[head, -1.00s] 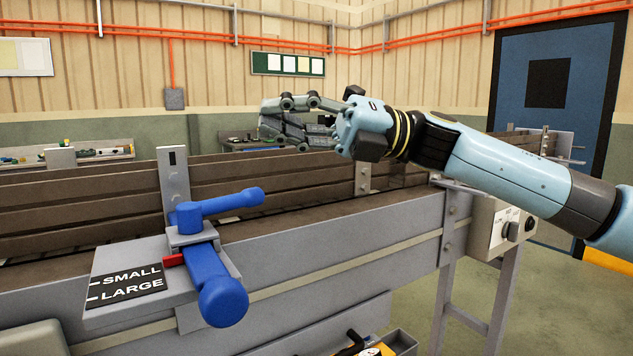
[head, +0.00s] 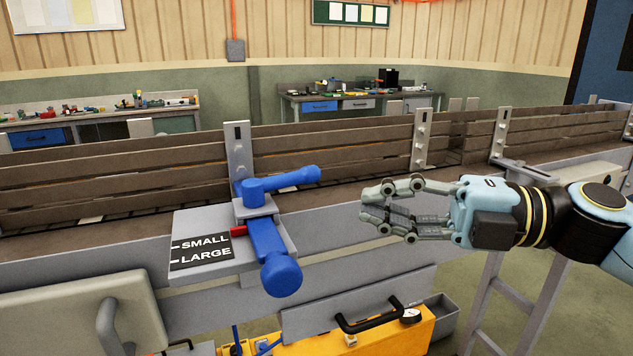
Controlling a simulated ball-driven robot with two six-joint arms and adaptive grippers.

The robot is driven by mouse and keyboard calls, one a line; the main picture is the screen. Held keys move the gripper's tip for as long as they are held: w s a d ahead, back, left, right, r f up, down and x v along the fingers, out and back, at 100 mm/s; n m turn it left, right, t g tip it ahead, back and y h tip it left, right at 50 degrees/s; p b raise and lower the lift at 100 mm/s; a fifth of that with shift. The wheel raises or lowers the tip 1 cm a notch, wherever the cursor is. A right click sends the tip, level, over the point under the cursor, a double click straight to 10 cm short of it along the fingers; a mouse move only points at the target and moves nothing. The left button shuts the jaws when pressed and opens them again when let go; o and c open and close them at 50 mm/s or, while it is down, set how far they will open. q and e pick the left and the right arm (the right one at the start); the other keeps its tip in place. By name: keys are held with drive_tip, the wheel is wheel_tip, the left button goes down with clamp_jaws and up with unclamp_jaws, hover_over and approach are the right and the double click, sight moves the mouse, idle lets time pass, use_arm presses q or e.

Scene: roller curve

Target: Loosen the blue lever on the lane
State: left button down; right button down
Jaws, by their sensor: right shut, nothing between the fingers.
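The blue lever (head: 287,182) sits on top of a grey clamp block on the lane (head: 335,215). Its handle points to the right and slightly up. Below it a blue slide bar with a round knob (head: 281,274) sticks out toward me. A red pointer (head: 238,231) on the left of the block is beside a black plate marked SMALL and LARGE (head: 205,252). My right gripper (head: 366,208) is to the right of the lever, apart from it, with its fingers pointing left. It is shut and empty. My left gripper is not in view.
Brown slatted rails (head: 90,180) and upright grey brackets (head: 422,138) run along the lane behind the lever. A yellow case (head: 390,335) with a black handle lies below. A grey panel with a handle (head: 75,318) is at the lower left. Workbenches stand behind.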

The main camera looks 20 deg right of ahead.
sight(276, 183)
drive_tip(key=w+a+p, duration=0.1)
drive_tip(key=w+a, duration=0.1)
drive_tip(key=w+a+p, duration=0.1)
drive_tip(key=w, duration=0.1)
drive_tip(key=w+a+p, duration=0.1)
drive_tip(key=w+a, duration=0.1)
drive_tip(key=shift+w+a, duration=0.3)
drive_tip(key=shift+w, duration=0.1)
